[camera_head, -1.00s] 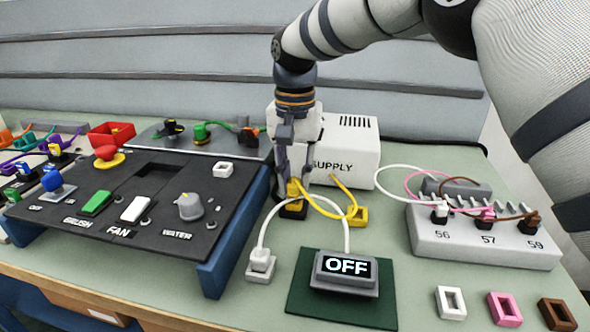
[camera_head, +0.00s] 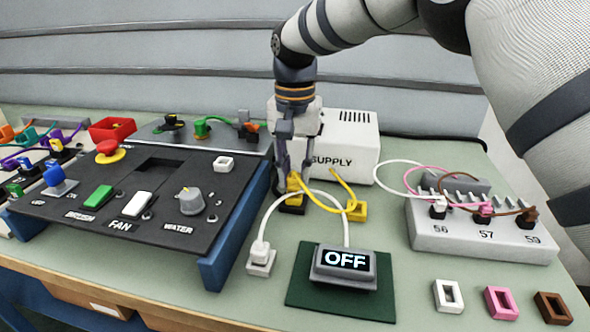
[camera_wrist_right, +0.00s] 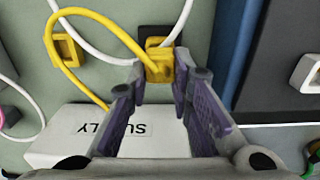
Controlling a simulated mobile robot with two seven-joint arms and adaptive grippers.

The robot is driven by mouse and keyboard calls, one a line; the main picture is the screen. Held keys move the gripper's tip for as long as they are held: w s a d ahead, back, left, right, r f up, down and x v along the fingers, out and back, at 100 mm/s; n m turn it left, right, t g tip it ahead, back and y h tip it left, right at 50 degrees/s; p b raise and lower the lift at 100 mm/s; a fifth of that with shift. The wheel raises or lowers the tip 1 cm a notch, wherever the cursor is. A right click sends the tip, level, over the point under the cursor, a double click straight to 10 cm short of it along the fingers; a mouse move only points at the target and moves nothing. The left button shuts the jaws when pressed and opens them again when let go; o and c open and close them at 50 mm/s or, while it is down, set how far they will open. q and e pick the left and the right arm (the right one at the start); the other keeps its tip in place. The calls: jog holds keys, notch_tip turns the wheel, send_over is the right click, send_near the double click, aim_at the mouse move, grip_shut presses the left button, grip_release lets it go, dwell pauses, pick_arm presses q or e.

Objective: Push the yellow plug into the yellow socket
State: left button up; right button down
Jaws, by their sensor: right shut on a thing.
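My right gripper (camera_head: 290,186) points down and is shut on the yellow plug (camera_head: 295,185). In the right wrist view the plug (camera_wrist_right: 158,68) sits between the fingertips (camera_wrist_right: 158,82). A small black block (camera_head: 291,209) lies directly under the plug, with some yellow at its top in the wrist view. I cannot tell whether the plug is seated in it. A yellow cord runs from the plug to the supply box. An empty yellow square frame (camera_head: 356,211) lies to the right on the table. My left gripper is not in view.
The white supply box (camera_head: 350,150) stands behind the gripper. The black control panel (camera_head: 120,195) is close on the left. A grey display reading OFF (camera_head: 343,268) lies in front, with white cords looping near the plug. A grey terminal strip (camera_head: 480,240) stands at the right.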

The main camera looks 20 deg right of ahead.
jog(key=shift+f, duration=0.15)
jog(key=shift+f, duration=0.65)
jog(key=c, duration=0.9)
grip_release()
jog(key=shift+o, duration=0.2)
notch_tip(320, 180, up, 8)
jog(key=shift+r, duration=0.2)
